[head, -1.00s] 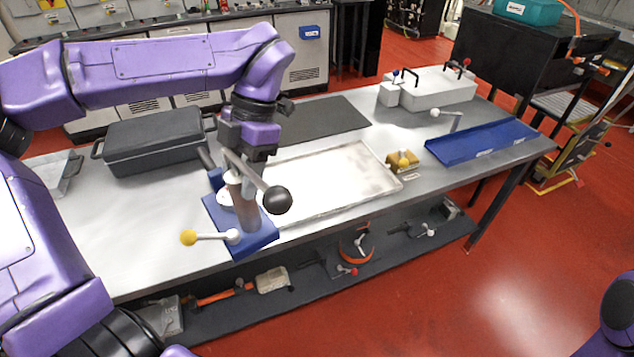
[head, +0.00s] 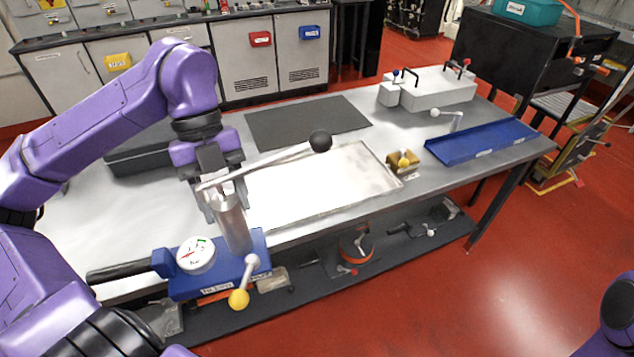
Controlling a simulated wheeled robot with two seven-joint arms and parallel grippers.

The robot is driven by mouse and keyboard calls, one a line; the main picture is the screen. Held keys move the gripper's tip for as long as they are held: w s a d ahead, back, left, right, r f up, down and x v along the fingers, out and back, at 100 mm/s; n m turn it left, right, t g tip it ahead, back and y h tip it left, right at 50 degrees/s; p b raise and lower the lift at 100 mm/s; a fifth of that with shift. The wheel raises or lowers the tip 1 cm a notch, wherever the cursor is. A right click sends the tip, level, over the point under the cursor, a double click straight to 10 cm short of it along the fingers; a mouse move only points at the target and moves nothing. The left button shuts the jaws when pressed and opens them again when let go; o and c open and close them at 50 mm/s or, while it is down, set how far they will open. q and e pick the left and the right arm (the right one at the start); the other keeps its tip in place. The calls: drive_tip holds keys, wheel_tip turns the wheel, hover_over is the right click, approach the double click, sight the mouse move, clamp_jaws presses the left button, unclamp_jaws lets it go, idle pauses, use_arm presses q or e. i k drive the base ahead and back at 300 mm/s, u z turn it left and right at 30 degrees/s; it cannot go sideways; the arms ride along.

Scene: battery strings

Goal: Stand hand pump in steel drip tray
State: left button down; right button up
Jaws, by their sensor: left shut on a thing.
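The hand pump has a blue base (head: 218,268), a white gauge, a steel cylinder (head: 233,222), a lever with a black ball, and a small lever with a yellow ball. My left gripper (head: 222,205) is shut on the hand pump around the upper part of its cylinder. The pump appears raised and tilted at the table's front edge, its base overlapping the edge in the head view. The steel drip tray (head: 398,184) lies empty on the table, right of and behind the pump. My right gripper is not in view.
A dark mat (head: 308,122) lies behind the tray. A small brass block (head: 403,160), a blue tray (head: 480,143) and a grey box (head: 437,90) stand to the right. A dark case (head: 135,160) is behind my left arm. A lower shelf holds tools.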

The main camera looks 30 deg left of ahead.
sight(312, 184)
drive_tip(key=i, duration=1)
